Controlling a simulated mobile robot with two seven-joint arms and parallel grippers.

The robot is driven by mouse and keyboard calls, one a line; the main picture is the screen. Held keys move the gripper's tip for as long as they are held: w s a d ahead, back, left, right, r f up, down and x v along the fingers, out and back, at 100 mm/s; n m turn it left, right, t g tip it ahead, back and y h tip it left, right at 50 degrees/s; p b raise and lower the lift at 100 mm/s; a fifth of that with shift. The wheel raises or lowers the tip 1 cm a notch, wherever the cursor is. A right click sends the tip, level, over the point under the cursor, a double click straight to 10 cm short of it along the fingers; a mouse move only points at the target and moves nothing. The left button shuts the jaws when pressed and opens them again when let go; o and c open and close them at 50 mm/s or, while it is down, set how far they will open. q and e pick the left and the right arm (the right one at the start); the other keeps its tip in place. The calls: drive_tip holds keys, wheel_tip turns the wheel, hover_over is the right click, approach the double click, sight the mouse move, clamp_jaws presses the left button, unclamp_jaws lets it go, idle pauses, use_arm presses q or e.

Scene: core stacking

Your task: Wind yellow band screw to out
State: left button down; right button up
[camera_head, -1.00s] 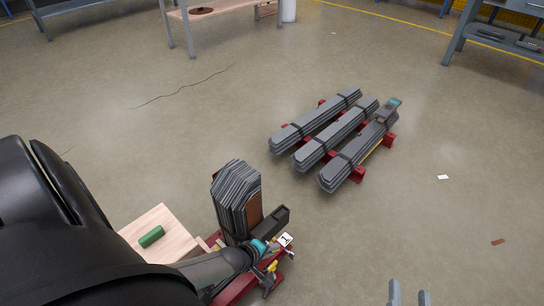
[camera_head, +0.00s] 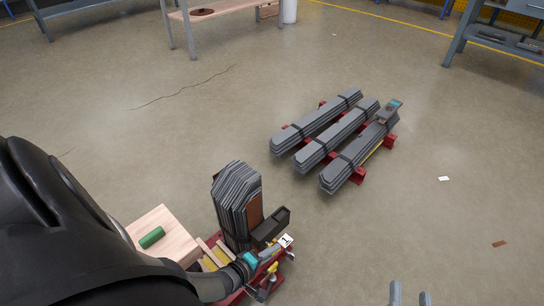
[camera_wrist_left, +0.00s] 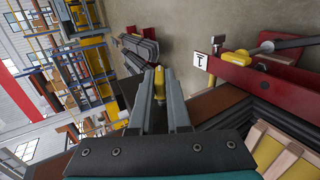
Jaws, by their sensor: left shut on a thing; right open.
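The red fixture (camera_head: 238,296) stands at the lower middle of the head view, with a white label plate (camera_head: 286,240) on it. In the left wrist view the red fixture (camera_wrist_left: 290,88) is at the right. My left gripper (camera_wrist_left: 159,92) reaches forward there with its fingers close together on a small yellow piece, apparently the yellow band screw (camera_wrist_left: 159,84); most of it is hidden by the fingers. In the head view my left gripper (camera_head: 262,260) is low at the fixture's right end. My right gripper (camera_head: 410,297) is open and empty at the bottom edge.
A stack of grey laminations (camera_head: 236,197) stands upright in the fixture. A wooden board (camera_head: 168,226) with a green cylinder (camera_head: 151,237) lies to its left. Several strapped grey bundles (camera_head: 335,142) rest on red supports behind. Floor to the right is mostly clear.

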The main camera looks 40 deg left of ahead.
use_arm(q)
drive_tip(key=shift+s, duration=0.1)
drive_tip(key=c, duration=0.9)
unclamp_jaws()
drive_tip(key=shift+s+r, duration=0.1)
